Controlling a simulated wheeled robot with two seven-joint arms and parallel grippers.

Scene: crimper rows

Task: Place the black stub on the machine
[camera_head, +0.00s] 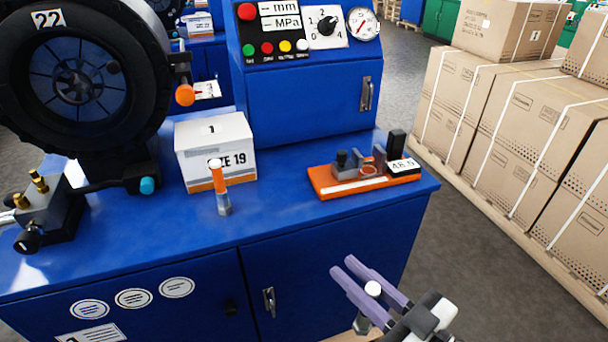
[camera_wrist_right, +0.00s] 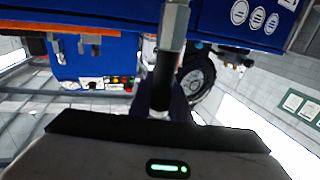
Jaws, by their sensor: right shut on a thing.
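My right gripper (camera_head: 345,268) is at the lower right of the head view, in front of the blue bench. Its purple fingers are shut on the black stub, whose pale metal top (camera_head: 372,289) shows between them and whose metal lower end (camera_head: 362,323) shows below. In the right wrist view the stub's black body (camera_wrist_right: 163,82) and hex metal end (camera_wrist_right: 174,25) stand out from the fingers. The machine (camera_head: 78,85), a big black ring marked 22, stands at the left of the bench, apart from the gripper. My left gripper is not in view.
An orange stub (camera_head: 220,184) stands upright on the bench (camera_head: 275,212), in front of a white box (camera_head: 214,140). An orange tray (camera_head: 340,188) with small parts lies at the right. A blue control cabinet (camera_head: 308,100) stands behind. Stacked cartons (camera_head: 485,135) are beyond the aisle.

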